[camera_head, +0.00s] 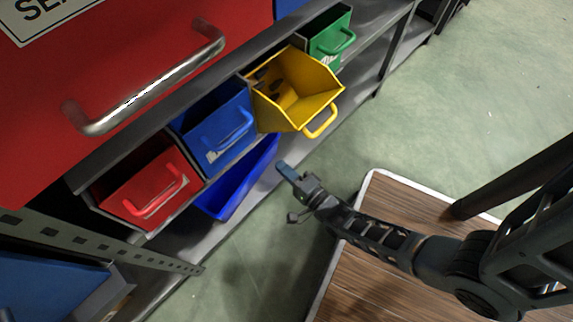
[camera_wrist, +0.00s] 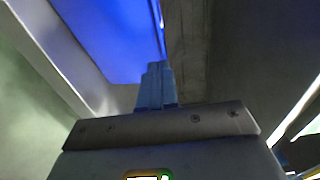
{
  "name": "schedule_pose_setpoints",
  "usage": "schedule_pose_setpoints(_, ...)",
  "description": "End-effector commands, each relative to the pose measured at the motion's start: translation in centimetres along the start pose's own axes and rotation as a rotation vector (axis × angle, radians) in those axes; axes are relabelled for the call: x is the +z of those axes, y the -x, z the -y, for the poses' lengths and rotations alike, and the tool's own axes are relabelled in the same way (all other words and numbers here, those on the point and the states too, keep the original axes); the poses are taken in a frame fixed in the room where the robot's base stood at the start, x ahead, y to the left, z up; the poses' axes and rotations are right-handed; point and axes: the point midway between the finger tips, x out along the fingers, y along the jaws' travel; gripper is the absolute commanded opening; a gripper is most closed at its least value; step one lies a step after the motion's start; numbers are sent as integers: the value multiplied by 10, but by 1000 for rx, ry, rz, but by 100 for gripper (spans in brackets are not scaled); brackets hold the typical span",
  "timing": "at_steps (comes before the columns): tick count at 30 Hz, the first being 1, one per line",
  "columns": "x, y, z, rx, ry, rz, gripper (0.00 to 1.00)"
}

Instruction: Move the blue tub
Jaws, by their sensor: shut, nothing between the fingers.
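A deep blue, open tub (camera_head: 238,182) lies on the lower shelf under the row of bins; its upper part is hidden by the bins above. A separate blue bin (camera_head: 216,128) with a handle hangs in the row over it. My gripper (camera_head: 287,171) is in front of the shelf, to the right of the tub and apart from it. In the wrist view its blue fingertips (camera_wrist: 155,84) are together and empty, and a blue surface, seemingly the tub (camera_wrist: 110,35), shows beyond them.
A red bin (camera_head: 143,190), a yellow bin (camera_head: 293,92) tipped outward and a green bin (camera_head: 329,38) share the row. A red front with a metal handle (camera_head: 145,90) is above. Bare lower shelf (camera_head: 265,180) shows beside the tub. The green floor (camera_head: 455,110) is mostly clear.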

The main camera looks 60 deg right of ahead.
Motion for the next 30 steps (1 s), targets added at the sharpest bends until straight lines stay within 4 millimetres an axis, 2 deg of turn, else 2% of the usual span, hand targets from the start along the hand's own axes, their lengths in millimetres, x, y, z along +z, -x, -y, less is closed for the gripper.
schedule_pose_setpoints(18,0,86,0,2,1,1,0)
schedule_pose_setpoints(24,0,99,0,2,1,1,0)
schedule_pose_setpoints(30,0,100,0,1,1,1,0)
